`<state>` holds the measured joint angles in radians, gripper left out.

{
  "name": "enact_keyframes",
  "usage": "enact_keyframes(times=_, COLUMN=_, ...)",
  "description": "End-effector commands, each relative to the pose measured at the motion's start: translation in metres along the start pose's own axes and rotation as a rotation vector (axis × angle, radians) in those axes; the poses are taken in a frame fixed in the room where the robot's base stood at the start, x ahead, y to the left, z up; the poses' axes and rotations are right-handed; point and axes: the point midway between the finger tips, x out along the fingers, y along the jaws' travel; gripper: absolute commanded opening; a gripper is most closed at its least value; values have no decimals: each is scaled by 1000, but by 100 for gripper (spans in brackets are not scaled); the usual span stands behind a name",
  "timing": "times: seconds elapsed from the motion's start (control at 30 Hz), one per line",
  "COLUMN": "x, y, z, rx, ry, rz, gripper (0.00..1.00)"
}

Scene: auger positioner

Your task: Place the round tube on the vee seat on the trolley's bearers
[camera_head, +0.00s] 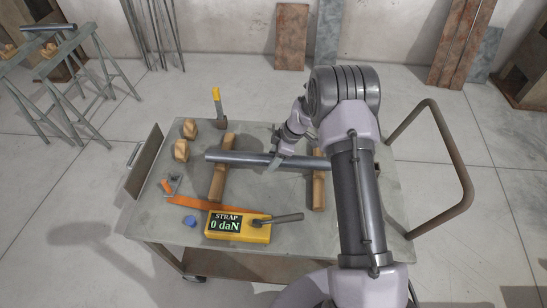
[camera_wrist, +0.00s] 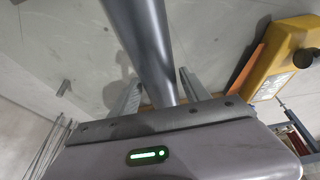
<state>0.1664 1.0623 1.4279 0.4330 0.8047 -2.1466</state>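The grey round tube (camera_head: 240,159) lies across the two wooden bearers (camera_head: 216,180) on the trolley (camera_head: 290,232). Its left end sticks out past the left bearer, and its right part is near the right bearer (camera_head: 319,190). I cannot tell whether it rests fully in the vee seat, as the notches are hidden. My gripper (camera_head: 275,165) is at the middle of the tube, pointing down. In the wrist view the tube (camera_wrist: 150,45) runs between my two fingers (camera_wrist: 160,90), with a narrow gap seen beside the left finger, so they look open around it.
A yellow strap tensioner (camera_head: 236,228) reading 0 daN and an orange strap (camera_head: 200,204) lie at the front. Wooden blocks (camera_head: 181,151) and a hammer (camera_head: 218,108) are at the back left. A handrail (camera_head: 462,170) rises at right. Trestles (camera_head: 75,60) stand far left.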

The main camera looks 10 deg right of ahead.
Motion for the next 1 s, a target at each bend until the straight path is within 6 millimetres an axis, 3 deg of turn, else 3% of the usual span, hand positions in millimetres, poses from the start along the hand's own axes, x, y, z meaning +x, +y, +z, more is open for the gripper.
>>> enact_keyframes(times=0.37, x=-4, y=0, z=-2, rx=0, ry=0, rz=0, gripper=65)
enact_keyframes(times=0.47, x=-24, y=1, z=-2, rx=0, ry=1, rz=3, gripper=65)
enact_keyframes(times=0.7, x=-93, y=1, z=-2, rx=2, ry=1, rz=3, gripper=65)
enact_keyframes(times=0.9, x=-122, y=0, z=-2, rx=3, ry=-1, rz=3, gripper=65)
enact_keyframes(times=0.97, x=-136, y=-2, z=-9, rx=29, ry=-3, rz=12, gripper=65)
enact_keyframes(times=1.0, x=-153, y=-6, z=-19, rx=70, ry=-7, rz=24, gripper=65)
